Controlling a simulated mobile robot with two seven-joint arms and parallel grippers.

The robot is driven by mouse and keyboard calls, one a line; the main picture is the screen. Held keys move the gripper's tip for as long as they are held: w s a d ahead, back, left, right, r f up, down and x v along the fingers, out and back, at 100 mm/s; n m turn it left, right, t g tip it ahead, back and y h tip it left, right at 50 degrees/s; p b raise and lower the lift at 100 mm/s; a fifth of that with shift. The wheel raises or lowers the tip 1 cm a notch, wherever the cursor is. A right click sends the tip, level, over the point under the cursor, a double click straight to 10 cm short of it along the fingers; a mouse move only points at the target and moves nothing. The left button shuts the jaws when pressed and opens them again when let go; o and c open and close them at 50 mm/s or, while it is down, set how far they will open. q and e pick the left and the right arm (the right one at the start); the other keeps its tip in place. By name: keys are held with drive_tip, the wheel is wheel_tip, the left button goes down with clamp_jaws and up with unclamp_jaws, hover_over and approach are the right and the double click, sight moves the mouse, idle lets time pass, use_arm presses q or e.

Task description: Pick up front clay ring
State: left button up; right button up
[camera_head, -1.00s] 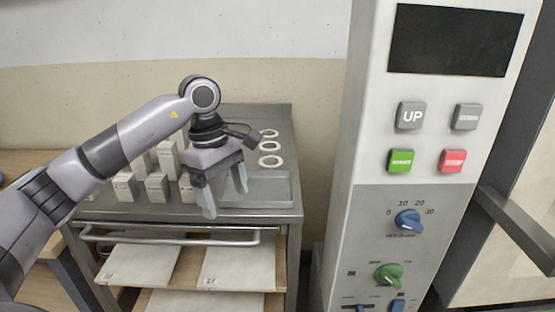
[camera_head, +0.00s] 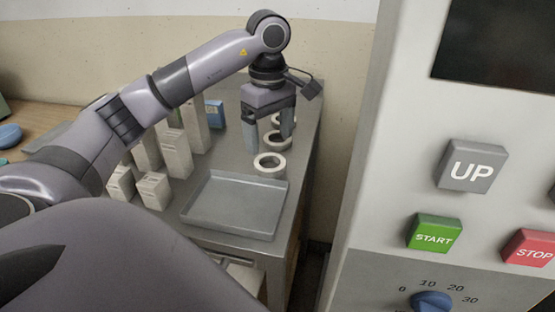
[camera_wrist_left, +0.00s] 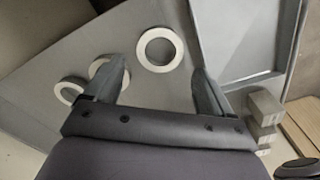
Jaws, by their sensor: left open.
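The front clay ring (camera_head: 270,173) is a white ring lying flat on the grey metal cart top, just behind the tray. It also shows in the left wrist view (camera_wrist_left: 141,50), whole, ahead of and between the fingers. Two more white rings, the middle one (camera_head: 267,143) and the far one (camera_head: 276,121), lie behind it, partly hidden by my gripper. My left gripper (camera_head: 269,143) is open and empty, fingers pointing down, above the ring row and a little behind the front ring. It also shows in the left wrist view (camera_wrist_left: 158,70). My right gripper is not in view.
A shallow grey tray (camera_head: 235,207) lies in front of the rings. Several pale blocks (camera_head: 176,153) and a blue box (camera_head: 214,113) stand to the left. A control panel with a START button (camera_head: 434,234) rises at the right.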

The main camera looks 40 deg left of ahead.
sight(270, 157)
use_arm(q)
wheel_tip(270, 157, down, 6)
drive_tip(key=c, duration=0.8)
